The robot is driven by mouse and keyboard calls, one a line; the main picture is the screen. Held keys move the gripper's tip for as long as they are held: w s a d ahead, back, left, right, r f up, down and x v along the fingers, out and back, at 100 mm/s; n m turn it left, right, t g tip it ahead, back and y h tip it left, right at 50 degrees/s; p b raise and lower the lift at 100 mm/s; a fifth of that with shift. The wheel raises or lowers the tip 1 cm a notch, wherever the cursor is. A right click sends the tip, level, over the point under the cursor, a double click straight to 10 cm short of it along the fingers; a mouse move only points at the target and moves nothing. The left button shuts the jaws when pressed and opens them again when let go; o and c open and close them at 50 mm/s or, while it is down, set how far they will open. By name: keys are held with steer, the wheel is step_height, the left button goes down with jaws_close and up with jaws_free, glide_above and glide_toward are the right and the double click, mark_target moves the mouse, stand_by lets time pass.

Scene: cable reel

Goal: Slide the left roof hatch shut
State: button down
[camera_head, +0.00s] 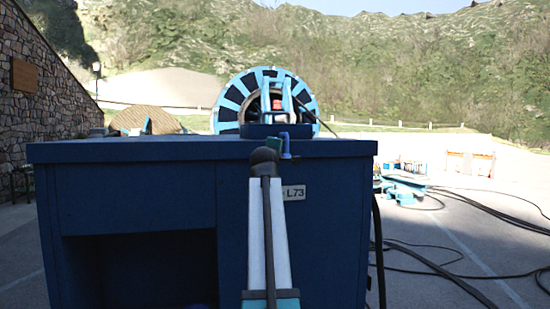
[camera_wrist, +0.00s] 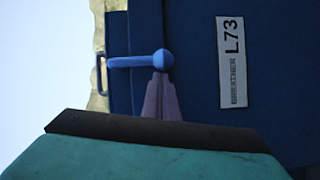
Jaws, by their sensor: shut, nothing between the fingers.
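A dark blue cabinet (camera_head: 120,190) with a flat roof fills the middle of the head view. A dark blue raised panel (camera_head: 262,131) lies on its roof; I cannot tell for sure whether it is the left hatch. A bright blue handle (camera_head: 287,147) stands at the roof's front edge. In the wrist view the handle (camera_wrist: 140,61) ends in a round knob. My gripper (camera_wrist: 160,78) is shut and empty, its fingertips right at the knob; I cannot tell whether they touch it. In the head view my arm hides the fingertips.
A label plate reading L73 (camera_head: 294,192) is on the cabinet front. A large blue and black cable reel (camera_head: 232,100) stands behind the cabinet. Black cables (camera_head: 440,268) lie on the ground at the right. A stone wall (camera_head: 45,110) stands at the left.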

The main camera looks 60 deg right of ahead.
steer(key=shift+s+d, duration=0.2)
steer(key=shift+s, duration=0.05)
steer(key=shift+w+a, duration=0.1)
steer(key=shift+w, duration=0.05)
steer(key=a+r+b, duration=0.1)
steer(key=a+b, duration=0.2)
steer(key=a, duration=0.8)
steer(key=shift+s+a+b, duration=0.35)
steer(key=shift+a, duration=0.05)
steer(key=shift+r, duration=0.15)
